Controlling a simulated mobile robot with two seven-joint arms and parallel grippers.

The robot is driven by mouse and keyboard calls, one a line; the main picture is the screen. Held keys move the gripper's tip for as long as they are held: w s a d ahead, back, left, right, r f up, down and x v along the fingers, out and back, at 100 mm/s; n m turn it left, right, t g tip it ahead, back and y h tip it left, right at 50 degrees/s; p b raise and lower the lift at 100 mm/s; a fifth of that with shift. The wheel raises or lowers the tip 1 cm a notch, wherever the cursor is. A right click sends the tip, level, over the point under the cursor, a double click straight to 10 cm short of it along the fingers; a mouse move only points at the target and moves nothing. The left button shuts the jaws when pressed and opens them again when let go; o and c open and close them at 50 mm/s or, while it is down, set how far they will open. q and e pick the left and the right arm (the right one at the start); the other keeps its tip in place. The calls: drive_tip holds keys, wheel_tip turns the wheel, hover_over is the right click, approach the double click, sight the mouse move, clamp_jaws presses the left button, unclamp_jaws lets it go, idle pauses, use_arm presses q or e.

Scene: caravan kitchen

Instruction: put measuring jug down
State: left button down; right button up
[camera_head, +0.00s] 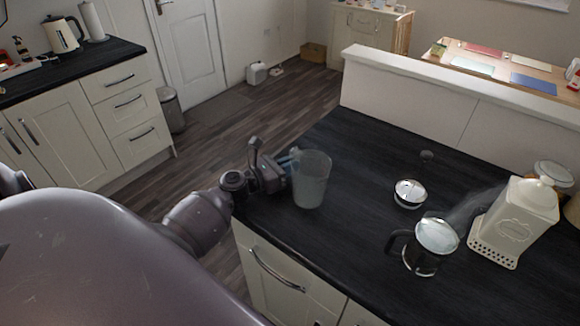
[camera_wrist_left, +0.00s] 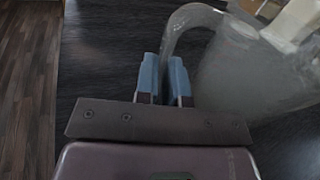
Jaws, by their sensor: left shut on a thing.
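The measuring jug (camera_head: 312,182) is a translucent grey, upright vessel at the left end of the dark countertop in the head view. My left gripper (camera_head: 287,168) is to the left of it, shut on its handle. In the left wrist view the blue-tipped fingers (camera_wrist_left: 164,80) are close together at the lower part of the handle (camera_wrist_left: 174,32), and the jug's body (camera_wrist_left: 250,68) is to their right. I cannot tell whether the jug's base touches the countertop. My right gripper is not in view.
The dark countertop (camera_head: 345,240) is bare around the jug. To the right are a small round lidded or metal dish (camera_head: 409,193), a dark-handled glass pot (camera_head: 428,248) and a cream canister (camera_head: 514,220). A low white wall (camera_head: 440,98) borders the far side.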

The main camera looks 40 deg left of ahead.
use_arm(q)
drive_tip(key=shift+r, duration=0.1)
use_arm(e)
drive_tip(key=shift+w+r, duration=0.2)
use_arm(q)
drive_tip(key=shift+f, duration=0.2)
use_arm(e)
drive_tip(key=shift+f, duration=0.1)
use_arm(q)
drive_tip(key=c, duration=1.2)
unclamp_jaws()
drive_tip(key=shift+r, duration=0.2)
drive_tip(key=b+v, duration=0.1)
drive_tip(key=v, duration=0.9)
drive_tip(key=shift+s+a, duration=0.15)
drive_tip(key=shift+s, duration=0.1)
drive_tip(key=shift+s+a, duration=0.25)
drive_tip(key=shift+s, duration=0.4)
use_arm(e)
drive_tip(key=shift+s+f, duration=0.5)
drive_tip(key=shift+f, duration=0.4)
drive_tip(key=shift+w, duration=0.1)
